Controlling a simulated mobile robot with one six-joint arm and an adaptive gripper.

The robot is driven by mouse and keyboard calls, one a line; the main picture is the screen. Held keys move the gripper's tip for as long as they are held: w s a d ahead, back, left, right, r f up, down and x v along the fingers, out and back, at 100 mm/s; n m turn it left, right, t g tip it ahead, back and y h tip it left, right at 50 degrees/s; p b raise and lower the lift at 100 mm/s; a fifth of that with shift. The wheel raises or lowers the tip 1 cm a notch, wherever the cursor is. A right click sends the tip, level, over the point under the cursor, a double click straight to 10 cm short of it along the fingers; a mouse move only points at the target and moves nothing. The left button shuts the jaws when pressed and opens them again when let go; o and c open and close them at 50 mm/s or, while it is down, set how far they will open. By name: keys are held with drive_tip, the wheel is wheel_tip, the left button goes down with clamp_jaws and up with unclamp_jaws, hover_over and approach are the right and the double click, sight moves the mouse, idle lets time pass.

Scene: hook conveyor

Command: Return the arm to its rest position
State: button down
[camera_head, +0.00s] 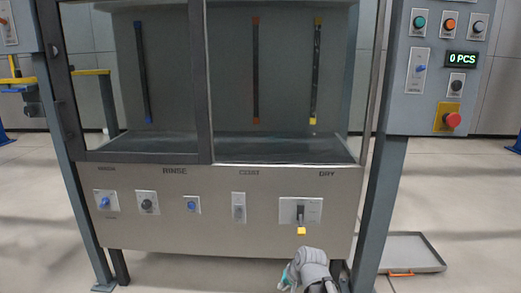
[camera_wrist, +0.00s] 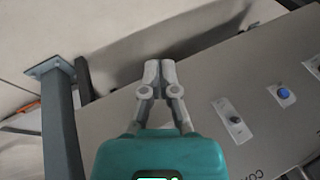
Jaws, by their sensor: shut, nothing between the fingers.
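My gripper (camera_wrist: 160,70) is shut and empty in the wrist view, with its two grey fingertips together in front of the teal gripper body. In the head view, part of my arm shows at the bottom, right of centre, with a bit of teal beside it; the fingertips cannot be made out there. The arm is low, in front of the lower edge of the grey machine panel (camera_head: 220,215), below the DRY lever (camera_head: 301,231) with its yellow tip. I cannot tell whether it touches the panel.
A machine post (camera_head: 380,200) stands close right of my arm; one also shows in the wrist view (camera_wrist: 62,130). A grey tray (camera_head: 412,240) with an orange handle lies on the floor at right. A control box (camera_head: 430,100) reads 0 PCS. Floor is open at left.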

drive_tip(key=s+d+n+g+h+p, duration=0.15)
drive_tip(key=s+d+g+h, duration=0.25)
drive_tip(key=s+d, duration=0.6)
wheel_tip(320, 180, up, 37)
drive_tip(key=p, duration=3.7)
drive_tip(key=shift+w+f+n, duration=0.15)
drive_tip(key=shift+f+n, duration=0.05)
drive_tip(key=shift+n, duration=0.25)
